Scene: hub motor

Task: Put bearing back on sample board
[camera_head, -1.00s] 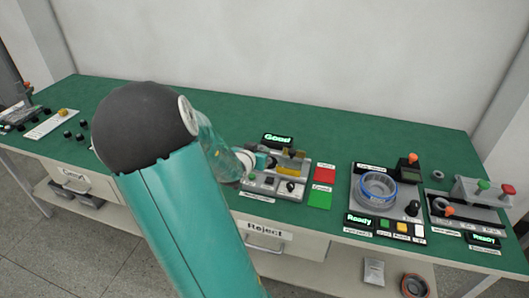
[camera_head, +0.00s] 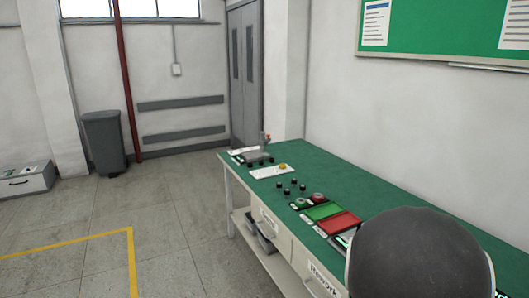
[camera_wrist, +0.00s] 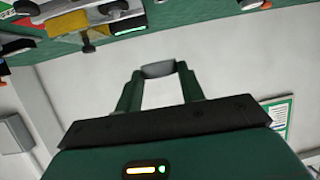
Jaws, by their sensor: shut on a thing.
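My gripper (camera_wrist: 158,88) shows in the wrist view, its two green fingers shut on a small grey ring-like piece, which looks like the bearing (camera_wrist: 158,69). It is held in the air, clear of the bench, seen edge-on. In the head view my gripper and the bearing are hidden; only a dark rounded part of my arm shows at the lower right. A white board (camera_head: 262,173) with a yellow piece on it lies toward the far end of the green bench; it may be the sample board, but its label cannot be read.
The green bench (camera_head: 345,181) holds several black knob-like parts (camera_head: 291,187), a green pad (camera_head: 323,211), a red pad (camera_head: 339,223) and a grey fixture (camera_head: 257,157) at its far end. A grey bin (camera_head: 104,142) stands at the left wall. The floor left of the bench is clear.

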